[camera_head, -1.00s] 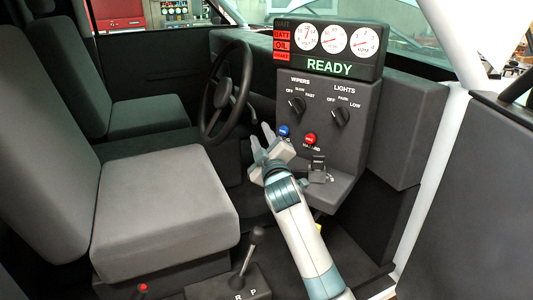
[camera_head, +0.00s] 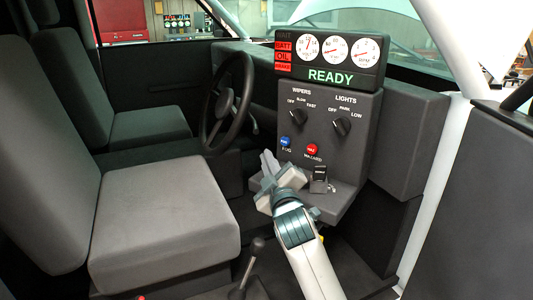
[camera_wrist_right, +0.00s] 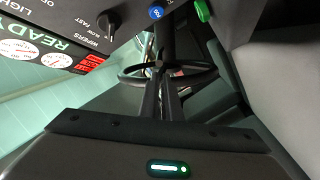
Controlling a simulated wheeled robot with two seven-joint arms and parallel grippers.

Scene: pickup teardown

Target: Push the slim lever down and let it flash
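A slim stalk (camera_head: 254,127), which I take for the slim lever, juts out small and dark just right of the steering wheel (camera_head: 233,101). The wheel also shows in the right wrist view (camera_wrist_right: 203,72), where I cannot pick the stalk out clearly. My right gripper (camera_head: 268,160) is in front of the lower dash panel, below and right of the stalk and apart from it. Its two fingers lie close together, pointing up and slightly left, with nothing seen between them. My left gripper is out of view.
The dash panel (camera_head: 363,155) carries a blue FOG button (camera_head: 285,142), a red hazard button (camera_head: 312,149), two knobs and a black switch (camera_head: 319,174). The display (camera_head: 330,76) reads READY. A grey seat (camera_head: 165,222) is on the left; a gear shifter (camera_head: 257,247) stands below.

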